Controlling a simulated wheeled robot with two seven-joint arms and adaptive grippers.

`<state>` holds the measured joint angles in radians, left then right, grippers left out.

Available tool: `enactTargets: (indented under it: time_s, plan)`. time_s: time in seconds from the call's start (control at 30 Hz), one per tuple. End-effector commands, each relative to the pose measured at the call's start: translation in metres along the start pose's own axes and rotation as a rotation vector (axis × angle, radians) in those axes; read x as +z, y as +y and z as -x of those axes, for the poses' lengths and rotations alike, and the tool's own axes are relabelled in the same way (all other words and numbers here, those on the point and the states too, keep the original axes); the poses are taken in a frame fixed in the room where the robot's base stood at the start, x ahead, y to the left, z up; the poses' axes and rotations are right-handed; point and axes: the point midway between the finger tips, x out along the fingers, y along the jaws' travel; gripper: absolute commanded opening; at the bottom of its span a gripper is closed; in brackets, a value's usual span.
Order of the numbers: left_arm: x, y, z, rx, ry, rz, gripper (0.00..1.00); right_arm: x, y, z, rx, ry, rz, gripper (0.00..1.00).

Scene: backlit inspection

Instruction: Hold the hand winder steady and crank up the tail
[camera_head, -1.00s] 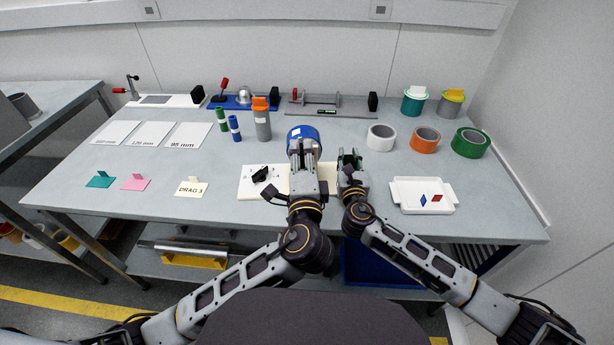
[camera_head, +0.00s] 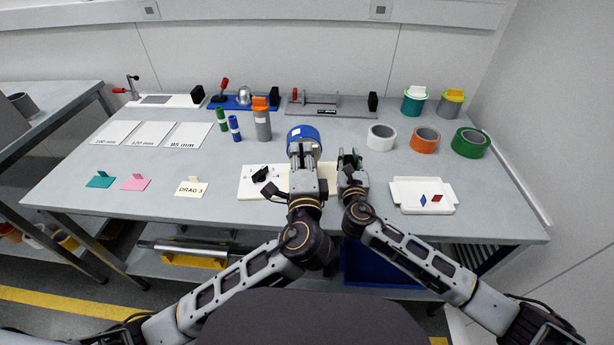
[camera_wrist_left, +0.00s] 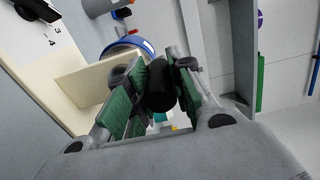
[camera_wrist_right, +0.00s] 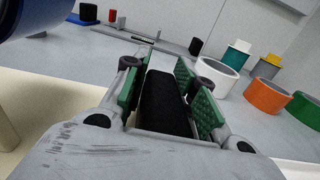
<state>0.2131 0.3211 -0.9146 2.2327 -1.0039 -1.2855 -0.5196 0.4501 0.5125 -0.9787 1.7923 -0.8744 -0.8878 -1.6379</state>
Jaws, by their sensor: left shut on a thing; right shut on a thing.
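The hand winder appears to be the cream base (camera_head: 248,190) with a blue drum (camera_head: 303,132) behind it, at the table's front middle. The drum and base also show in the left wrist view. My left gripper (camera_head: 303,152) is in front of the drum, shut on a black rounded grip (camera_wrist_left: 160,92). My right gripper (camera_head: 349,158) is just right of the base, shut on a black handle (camera_wrist_right: 165,103) between its green pads. My grippers hide much of the winder's right part, and how each held piece joins it is unclear.
A black piece (camera_head: 262,175) lies on the base's left part. A white tray (camera_head: 408,207) with red and blue diamonds is at right. White (camera_head: 380,138), orange (camera_head: 425,140) and green (camera_head: 471,143) rolls stand behind it. A grey cylinder with orange top (camera_head: 262,122) stands left of the drum.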

Motion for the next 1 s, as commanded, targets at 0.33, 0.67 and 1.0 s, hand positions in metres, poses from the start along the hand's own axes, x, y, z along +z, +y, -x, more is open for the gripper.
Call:
enactTargets:
  time_s: [0.33, 0.67, 1.0]
  plan:
    - [0.000, 0.000, 0.000, 0.001, 0.001, 0.000, 0.05, 0.000, 0.000, 0.000, -0.001, 0.000, 0.001, 0.00]
    - [-0.016, 0.000, 0.001, 0.002, 0.003, 0.001, 0.05, 0.000, 0.000, 0.000, 0.000, -0.001, 0.001, 0.00]
    - [-0.018, 0.000, 0.001, 0.002, 0.004, 0.000, 0.29, 0.000, 0.000, 0.000, 0.000, -0.001, 0.001, 0.00]
